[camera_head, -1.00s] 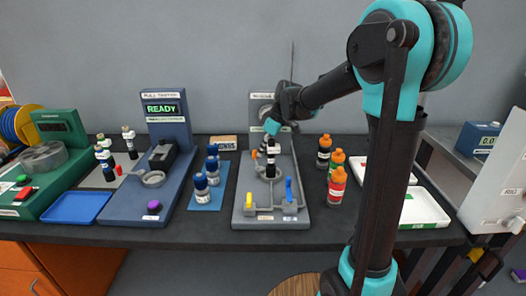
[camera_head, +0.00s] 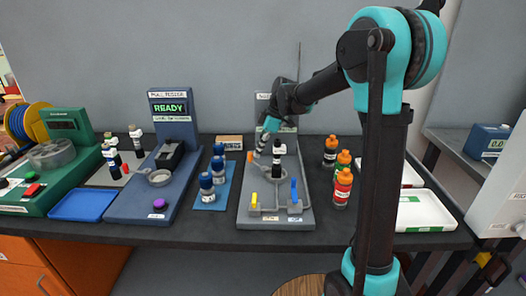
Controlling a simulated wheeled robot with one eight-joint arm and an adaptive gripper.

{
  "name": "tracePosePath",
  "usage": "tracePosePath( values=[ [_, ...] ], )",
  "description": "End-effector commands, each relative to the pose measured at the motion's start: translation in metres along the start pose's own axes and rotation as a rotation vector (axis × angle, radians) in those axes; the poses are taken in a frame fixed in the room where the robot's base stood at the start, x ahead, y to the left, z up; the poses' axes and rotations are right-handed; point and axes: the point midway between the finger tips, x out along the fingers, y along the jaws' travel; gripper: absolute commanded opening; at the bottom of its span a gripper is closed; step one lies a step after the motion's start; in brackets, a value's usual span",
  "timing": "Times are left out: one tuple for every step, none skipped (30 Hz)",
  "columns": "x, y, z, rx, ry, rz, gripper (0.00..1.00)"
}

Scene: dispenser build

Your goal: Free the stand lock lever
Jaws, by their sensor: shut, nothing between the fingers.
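The grey stand (camera_head: 262,224) is in the middle of the bench. It holds an upright bottle with a black body and white band (camera_head: 278,160) above a round cup. A small orange part (camera_head: 250,157), which looks like the stand's lock lever, shows left of that bottle. My gripper (camera_head: 261,148) points down over the back of the stand, between the orange part and the bottle. Its fingers are small and dark here. I cannot tell whether it touches the orange part.
Blue-capped bottles (camera_head: 207,186) stand on a blue mat to the left, beside the pull tester (camera_head: 171,112) reading READY. Orange- and green-capped bottles (camera_head: 343,184) stand close on the right. White trays (camera_head: 424,208) lie farther right, partly behind my arm.

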Motion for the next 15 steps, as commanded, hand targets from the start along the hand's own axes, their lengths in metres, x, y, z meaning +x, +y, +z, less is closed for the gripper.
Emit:
tracePosePath(
  values=[
    [0.001, -0.002, -0.004, -0.001, 0.000, 0.000, 0.00],
    [0.002, -0.002, -0.005, -0.001, 0.000, 0.000, 0.00],
    [0.003, -0.003, -0.007, 0.000, 0.000, 0.001, 0.00],
    [0.004, -0.003, -0.009, 0.000, 0.000, 0.001, 0.00],
    [0.004, -0.004, -0.011, 0.001, 0.000, 0.001, 0.00],
    [0.005, -0.005, -0.013, 0.001, 0.000, 0.002, 0.00],
    [0.006, -0.005, -0.015, -0.023, 0.000, -0.009, 0.00],
    [0.007, -0.006, -0.016, -0.052, 0.000, -0.021, 0.00],
    [0.007, -0.007, -0.019, -0.089, 0.001, -0.035, 0.00],
    [0.008, -0.008, -0.020, -0.115, 0.001, -0.046, 0.00],
    [0.008, -0.010, -0.021, -0.127, 0.001, -0.050, 0.00],
    [0.009, -0.012, -0.023, -0.123, 0.001, -0.049, 0.00],
    [0.010, -0.013, -0.025, -0.122, 0.000, -0.048, 0.00],
    [0.010, -0.014, -0.026, -0.122, 0.000, -0.048, 0.00],
    [0.011, -0.015, -0.028, -0.121, 0.000, -0.048, 0.00]
  ],
)
